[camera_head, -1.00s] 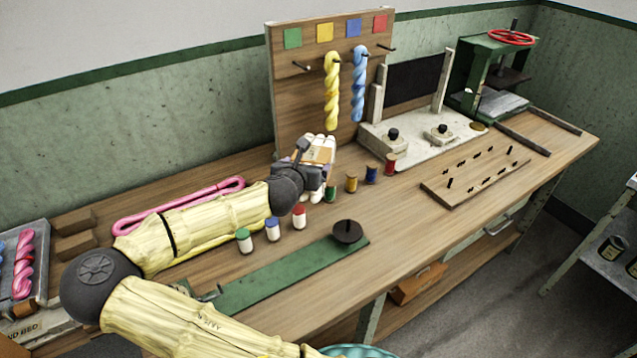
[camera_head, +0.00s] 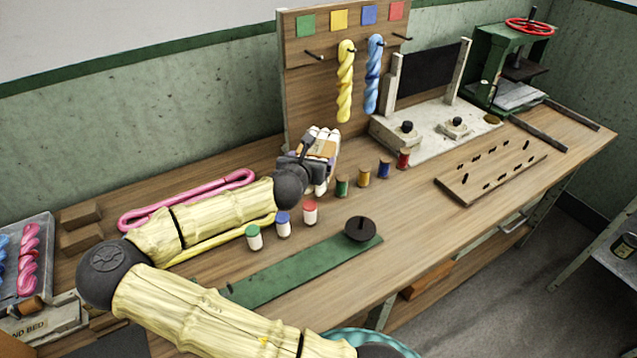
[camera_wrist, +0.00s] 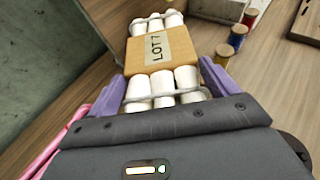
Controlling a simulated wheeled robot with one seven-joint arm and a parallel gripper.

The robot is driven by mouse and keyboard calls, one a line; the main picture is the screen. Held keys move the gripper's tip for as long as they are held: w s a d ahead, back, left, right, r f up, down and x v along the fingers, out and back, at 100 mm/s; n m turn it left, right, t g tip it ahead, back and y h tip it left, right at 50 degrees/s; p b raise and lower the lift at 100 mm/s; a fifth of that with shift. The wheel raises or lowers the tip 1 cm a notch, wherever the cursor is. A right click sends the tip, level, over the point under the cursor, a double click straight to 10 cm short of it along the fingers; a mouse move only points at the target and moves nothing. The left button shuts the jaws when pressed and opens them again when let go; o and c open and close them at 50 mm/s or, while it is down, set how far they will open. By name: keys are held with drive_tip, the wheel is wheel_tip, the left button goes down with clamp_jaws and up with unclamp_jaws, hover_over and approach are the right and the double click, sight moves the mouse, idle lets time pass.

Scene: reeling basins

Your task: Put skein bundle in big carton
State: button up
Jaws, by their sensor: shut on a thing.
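The skein bundle (camera_head: 323,141) is a set of white rolls with a brown paper band. In the wrist view the bundle (camera_wrist: 160,45) shows its band marked "LOT 7". My gripper (camera_head: 312,166) is shut on it, in front of the peg board's lower part. In the wrist view the purple fingers of my gripper (camera_wrist: 163,88) press on both sides of the near rolls. I cannot tell whether the bundle touches the bench. No big carton can be made out with certainty; an orange-brown box (camera_head: 428,280) shows partly below the bench.
Several thread spools (camera_head: 365,176) stand right of and in front of my gripper. The peg board (camera_head: 300,95) holds yellow and blue skeins. A pink skein (camera_head: 187,198) and a yellow one lie near my forearm. A green strip (camera_head: 285,277) lies at the front.

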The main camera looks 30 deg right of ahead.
drive_tip(key=shift+w+f, duration=0.15)
drive_tip(key=shift+f, duration=1.5)
drive_tip(key=shift+f, duration=1.9)
drive_tip(key=o, duration=1.3)
drive_tip(key=v, duration=1.2)
